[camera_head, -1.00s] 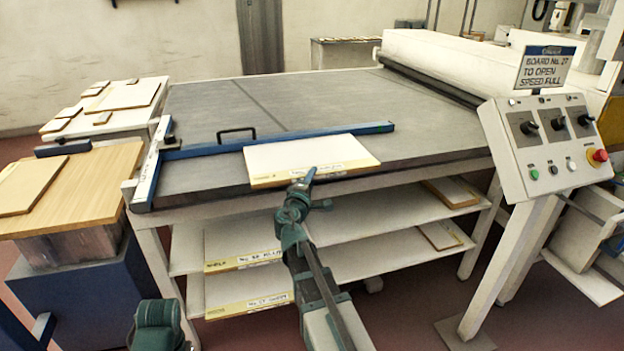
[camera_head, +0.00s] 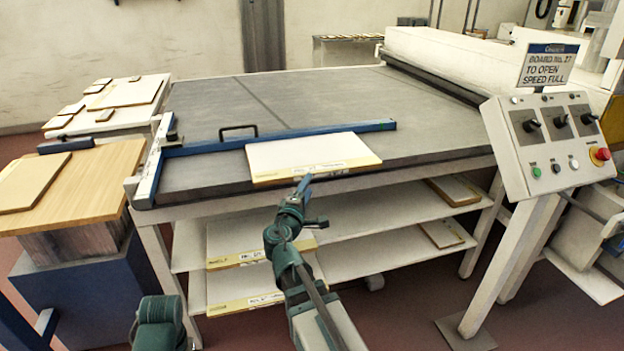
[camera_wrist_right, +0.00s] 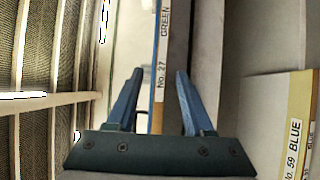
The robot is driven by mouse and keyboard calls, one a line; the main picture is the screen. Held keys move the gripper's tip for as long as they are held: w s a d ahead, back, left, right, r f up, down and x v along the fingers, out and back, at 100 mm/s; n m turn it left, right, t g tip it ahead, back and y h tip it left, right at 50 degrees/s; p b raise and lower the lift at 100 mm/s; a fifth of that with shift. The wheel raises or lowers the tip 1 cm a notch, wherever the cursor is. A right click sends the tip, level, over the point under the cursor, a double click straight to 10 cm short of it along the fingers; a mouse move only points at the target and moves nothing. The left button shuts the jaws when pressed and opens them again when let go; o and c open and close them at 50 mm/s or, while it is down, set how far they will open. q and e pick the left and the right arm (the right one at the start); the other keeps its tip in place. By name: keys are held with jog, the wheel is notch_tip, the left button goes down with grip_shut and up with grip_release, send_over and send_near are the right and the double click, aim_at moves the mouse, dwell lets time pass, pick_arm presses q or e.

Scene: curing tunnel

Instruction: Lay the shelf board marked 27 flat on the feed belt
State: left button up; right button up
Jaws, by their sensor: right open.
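The board marked No. 27 GREEN (camera_head: 310,152) lies flat on the grey feed belt (camera_head: 420,128), its yellow front edge along the belt's front edge and its back side close to the blue guide bar (camera_head: 280,140). The number reads clearly on its edge in the right wrist view (camera_wrist_right: 160,75). My right gripper (camera_head: 304,184) is open just in front of that edge. In the wrist view its two blue fingers (camera_wrist_right: 158,78) stand apart on either side of the edge, with gaps. My left gripper is not in view.
Shelves below hold other boards, including one marked No. 59 BLUE (camera_wrist_right: 292,145). A control panel (camera_head: 548,145) with a sign (camera_head: 547,67) stands at the right, and a wooden-topped stand (camera_head: 95,185) at the left. The belt is clear behind the guide bar.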

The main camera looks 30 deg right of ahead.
jog(key=shift+v, duration=2.25)
jog(key=s+a+f+m+g+y+p, duration=0.1)
jog(key=s+a+g+y+p, duration=0.5)
jog(key=a, duration=0.8)
jog(key=s+a+f+m+g+y+p, duration=0.2)
jog(key=s+a+m+g+y+p, duration=0.2)
jog(key=s+a+p, duration=0.9)
jog(key=a+g+y, duration=0.1)
jog(key=g, duration=0.1)
jog(key=shift+a+g+y, duration=0.3)
jog(key=shift+g+y, duration=0.1)
jog(key=shift+d, duration=0.1)
